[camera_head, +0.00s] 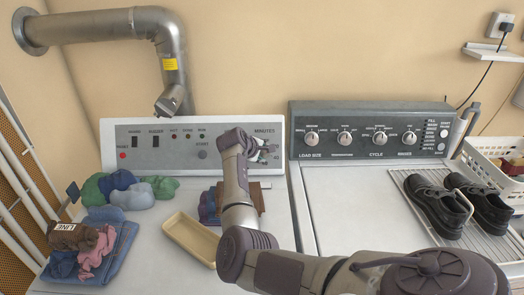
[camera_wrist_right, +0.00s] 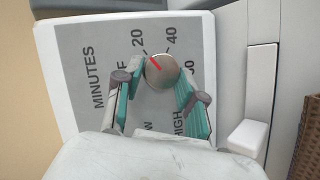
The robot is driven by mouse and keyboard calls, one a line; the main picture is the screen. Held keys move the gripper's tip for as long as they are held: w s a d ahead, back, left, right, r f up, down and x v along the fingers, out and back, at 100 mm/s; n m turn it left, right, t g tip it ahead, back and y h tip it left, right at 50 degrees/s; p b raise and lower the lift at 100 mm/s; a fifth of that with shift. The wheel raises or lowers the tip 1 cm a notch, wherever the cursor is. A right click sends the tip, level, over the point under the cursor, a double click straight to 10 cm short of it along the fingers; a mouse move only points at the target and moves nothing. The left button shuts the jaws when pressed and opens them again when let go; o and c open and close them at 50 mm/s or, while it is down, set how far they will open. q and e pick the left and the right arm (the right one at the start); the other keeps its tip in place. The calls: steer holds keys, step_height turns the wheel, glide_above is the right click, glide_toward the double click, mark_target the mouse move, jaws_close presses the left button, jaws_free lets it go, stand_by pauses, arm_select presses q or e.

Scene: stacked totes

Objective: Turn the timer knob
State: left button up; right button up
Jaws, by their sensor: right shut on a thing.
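The timer knob (camera_wrist_right: 163,72) is a round metal knob with a red pointer line on the grey panel marked MINUTES. In the right wrist view the red line points up and left, towards the 20 mark. My right gripper (camera_wrist_right: 160,84) has its two green-padded fingers on either side of the knob and is shut on it. In the head view my right gripper (camera_head: 262,151) is at the right end of the left machine's control panel (camera_head: 160,145), and it largely hides the knob there. My left gripper is not in view.
A second machine's panel (camera_head: 362,133) with several knobs stands at the right. Black shoes (camera_head: 437,205) rest on a rack. A metal duct (camera_head: 97,24) is at upper left.

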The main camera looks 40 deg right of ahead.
steer(key=shift+m, duration=0.5)
steer(key=o, duration=1.1)
steer(key=shift+d, duration=0.1)
steer(key=shift+o, duration=0.2)
steer(key=shift+r, duration=0.1)
steer(key=v, duration=1.2)
steer(key=shift+d, duration=0.15)
